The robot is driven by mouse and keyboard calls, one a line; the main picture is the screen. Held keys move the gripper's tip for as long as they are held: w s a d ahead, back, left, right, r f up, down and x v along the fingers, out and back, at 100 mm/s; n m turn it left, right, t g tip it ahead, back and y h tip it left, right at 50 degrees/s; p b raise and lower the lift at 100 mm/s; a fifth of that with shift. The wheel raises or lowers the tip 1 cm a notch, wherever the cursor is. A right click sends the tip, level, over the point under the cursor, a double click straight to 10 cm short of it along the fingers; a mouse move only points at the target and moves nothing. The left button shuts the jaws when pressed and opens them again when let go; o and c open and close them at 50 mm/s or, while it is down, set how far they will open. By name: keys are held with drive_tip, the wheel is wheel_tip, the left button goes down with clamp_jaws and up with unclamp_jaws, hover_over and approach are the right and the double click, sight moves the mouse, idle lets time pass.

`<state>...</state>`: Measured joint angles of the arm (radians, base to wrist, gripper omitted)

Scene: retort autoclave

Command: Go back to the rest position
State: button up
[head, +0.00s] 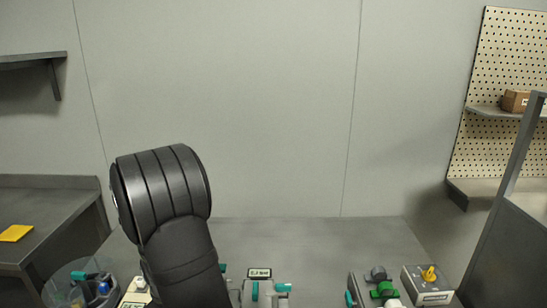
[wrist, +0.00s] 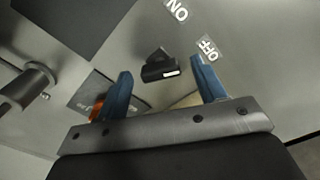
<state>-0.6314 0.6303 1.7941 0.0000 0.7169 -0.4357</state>
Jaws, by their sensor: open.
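My gripper (wrist: 160,66) shows in the wrist view, with two blue fingers spread apart. I see nothing held between them. Beyond the fingers is a grey panel (wrist: 245,50) with a dark switch or knob (wrist: 160,68) and the labels ON and OFF. The switch appears in the gap between the fingertips; I cannot tell the distance, and no contact is visible. An orange thing (wrist: 96,108) is partly hidden behind the left finger. In the head view only my dark arm links show, left of the middle; my gripper is out of that picture.
Along the head view's bottom edge stand a round clear container (head: 58,291), a grey box with a yellow knob (head: 428,286) and a green-knobbed fitting (head: 383,290). A grey upright frame (head: 522,150) is at right. The bench (head: 310,240) behind is clear. A grey cylinder (wrist: 30,85) shows in the wrist view.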

wheel_tip(320, 180, up, 17)
wheel_tip(320, 180, down, 17)
drive_tip(key=shift+n, duration=0.7)
drive_tip(key=shift+w+r+n, duration=0.1)
drive_tip(key=shift+r+n, duration=0.2)
wheel_tip(320, 180, up, 16)
drive_tip(key=r, duration=0.1)
drive_tip(key=shift+w+a+f+m, duration=0.1)
drive_tip(key=shift+f+m, duration=1.15)
drive_tip(key=shift+f, duration=1)
drive_tip(key=shift+w+a+f+m, duration=0.1)
drive_tip(key=shift+f+m, duration=1.2)
drive_tip(key=shift+f, duration=0.95)
drive_tip(key=shift+w+a+f+m, duration=0.1)
drive_tip(key=shift+f+m, duration=1.15)
drive_tip(key=shift+f, duration=1)
